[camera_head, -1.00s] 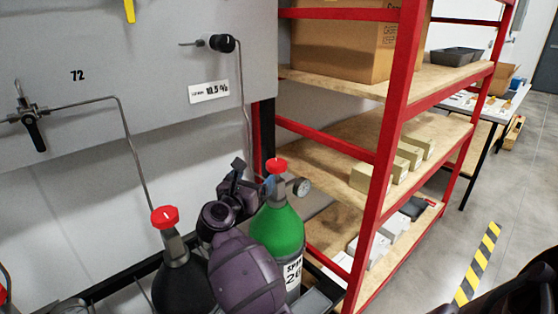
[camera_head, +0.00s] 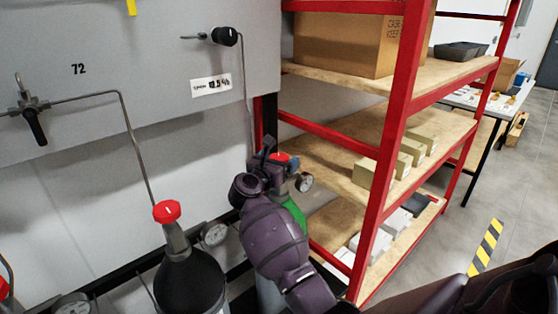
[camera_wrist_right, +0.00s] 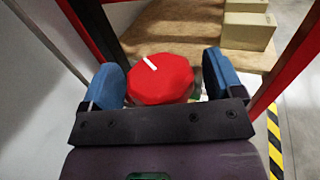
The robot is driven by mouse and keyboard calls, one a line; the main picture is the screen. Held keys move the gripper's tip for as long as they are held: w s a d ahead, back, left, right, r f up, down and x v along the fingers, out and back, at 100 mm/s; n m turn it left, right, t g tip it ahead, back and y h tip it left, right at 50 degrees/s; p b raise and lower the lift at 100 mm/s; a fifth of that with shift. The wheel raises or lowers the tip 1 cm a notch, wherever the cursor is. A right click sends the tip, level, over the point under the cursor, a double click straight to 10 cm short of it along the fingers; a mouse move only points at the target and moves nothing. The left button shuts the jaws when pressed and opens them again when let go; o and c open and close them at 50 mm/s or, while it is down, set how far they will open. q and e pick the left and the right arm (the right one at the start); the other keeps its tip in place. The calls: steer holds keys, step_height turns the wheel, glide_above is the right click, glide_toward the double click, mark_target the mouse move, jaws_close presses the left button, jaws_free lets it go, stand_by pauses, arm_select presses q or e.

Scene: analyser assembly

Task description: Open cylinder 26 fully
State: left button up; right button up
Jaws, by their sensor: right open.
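The green cylinder (camera_head: 294,212) stands left of the red shelf rack, mostly hidden behind my right arm. The blue fingers of my right gripper (camera_wrist_right: 163,76) are open, one on each side of the knob, with a visible gap at the right; contact at the left is unclear. My left gripper is not in view.
A black cylinder (camera_head: 190,282) with a red knob (camera_head: 167,212) stands to the left. A pressure gauge (camera_head: 304,182) sits right beside the green cylinder's valve. The red rack (camera_head: 391,150) with boxes borders it on the right. A grey wall panel (camera_head: 130,60) with pipes is behind.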

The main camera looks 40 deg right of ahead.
steer(key=shift+d, duration=0.2)
steer(key=c, duration=0.9)
steer(key=shift+r+n+t+y+p, duration=0.3)
steer(key=shift+n+t+y+p, duration=0.3)
steer(key=shift+n+t+p, duration=0.4)
steer(key=n+t+y+p, duration=0.2)
steer(key=t+y+p, duration=0.1)
steer(key=n+t+y+p, duration=0.1)
steer(key=n+t+p, duration=0.1)
steer(key=shift+r+y, duration=0.3)
steer(key=n+t+y+p, duration=0.2)
steer(key=y+p, duration=0.1)
steer(key=p, duration=0.1)
steer(key=shift+f, duration=0.2)
steer(key=n+y+p, duration=0.1)
steer(key=n+t+y, duration=0.1)
steer(key=y, duration=0.1)
steer(key=shift+w+f+p, duration=0.1)
steer(key=shift+f+p, duration=0.15)
steer(key=shift+p, duration=0.15)
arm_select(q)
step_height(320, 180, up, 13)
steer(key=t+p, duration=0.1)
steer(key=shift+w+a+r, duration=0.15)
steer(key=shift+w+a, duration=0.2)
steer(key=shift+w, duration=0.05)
arm_select(e)
steer(key=shift+a+f+n+y, duration=0.15)
steer(key=shift+f+n+y, duration=0.05)
steer(key=shift+n+y, duration=0.45)
